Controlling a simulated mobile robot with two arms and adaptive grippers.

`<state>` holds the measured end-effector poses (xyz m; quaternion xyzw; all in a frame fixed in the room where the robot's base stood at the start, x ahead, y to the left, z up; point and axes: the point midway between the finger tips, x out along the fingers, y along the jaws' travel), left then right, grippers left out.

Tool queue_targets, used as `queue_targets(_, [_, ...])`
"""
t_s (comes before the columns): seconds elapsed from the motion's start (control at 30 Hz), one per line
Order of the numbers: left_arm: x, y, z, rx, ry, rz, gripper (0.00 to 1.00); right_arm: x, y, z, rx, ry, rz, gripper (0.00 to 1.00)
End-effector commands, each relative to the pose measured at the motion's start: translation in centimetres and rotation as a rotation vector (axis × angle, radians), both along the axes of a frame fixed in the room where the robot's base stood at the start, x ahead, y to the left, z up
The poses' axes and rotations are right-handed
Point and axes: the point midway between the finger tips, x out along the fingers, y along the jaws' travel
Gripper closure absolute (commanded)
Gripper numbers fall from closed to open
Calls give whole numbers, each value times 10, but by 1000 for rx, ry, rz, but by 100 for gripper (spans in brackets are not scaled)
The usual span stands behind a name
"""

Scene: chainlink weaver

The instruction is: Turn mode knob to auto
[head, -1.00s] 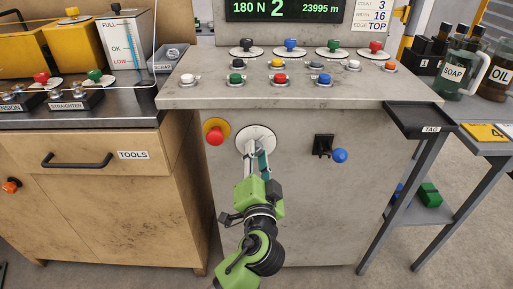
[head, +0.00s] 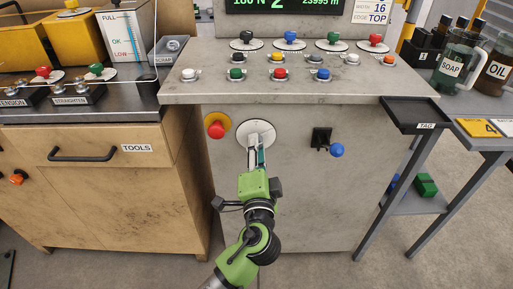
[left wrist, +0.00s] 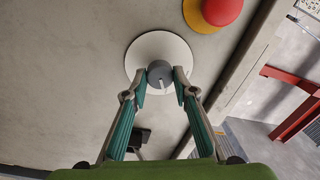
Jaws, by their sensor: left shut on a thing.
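A round grey knob (left wrist: 160,73) sits on a white round plate (left wrist: 140,50) on the console's front face. The plate also shows in the head view (head: 247,130). My left gripper (left wrist: 160,75) is shut on the knob, with a fingertip on each side of it. In the head view my left gripper (head: 257,152) reaches up to the plate and hides the knob. A short light pointer mark shows on the knob's lower edge in the wrist view. No mode labels can be read on the plate. My right gripper is in neither view.
A red emergency-type button (head: 216,130) on a yellow ring is left of the plate. A blue ball-ended lever (head: 337,150) is to the right. The console's top (head: 290,90) carries several coloured knobs and buttons. A wooden cabinet (head: 110,190) stands at the left.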

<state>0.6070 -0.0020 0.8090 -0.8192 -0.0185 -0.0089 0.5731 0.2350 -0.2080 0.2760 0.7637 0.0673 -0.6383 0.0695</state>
Motion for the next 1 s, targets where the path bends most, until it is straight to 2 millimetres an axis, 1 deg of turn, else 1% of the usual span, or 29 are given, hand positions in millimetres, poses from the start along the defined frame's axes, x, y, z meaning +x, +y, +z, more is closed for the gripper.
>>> queue_targets(0.13, [0,-1,0,2,-1,-2,96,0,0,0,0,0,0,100])
queue_targets(0.17, [0,-1,0,1,-1,-2,72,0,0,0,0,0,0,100])
queue_targets(0.2, [0,-1,0,1,-1,-2,62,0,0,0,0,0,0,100])
queue_targets(0.23, [0,-1,0,1,-1,-2,58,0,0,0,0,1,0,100])
queue_targets(0.53, [0,0,0,0,0,-1,58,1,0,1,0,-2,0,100])
queue_targets(0.67, [-7,0,-1,-1,2,-1,58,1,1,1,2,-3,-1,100])
queue_targets(0.77, [-22,-1,-2,-2,3,-2,58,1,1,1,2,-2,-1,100])
queue_targets(1.0, [-74,-2,-5,-2,5,-3,58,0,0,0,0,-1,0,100])
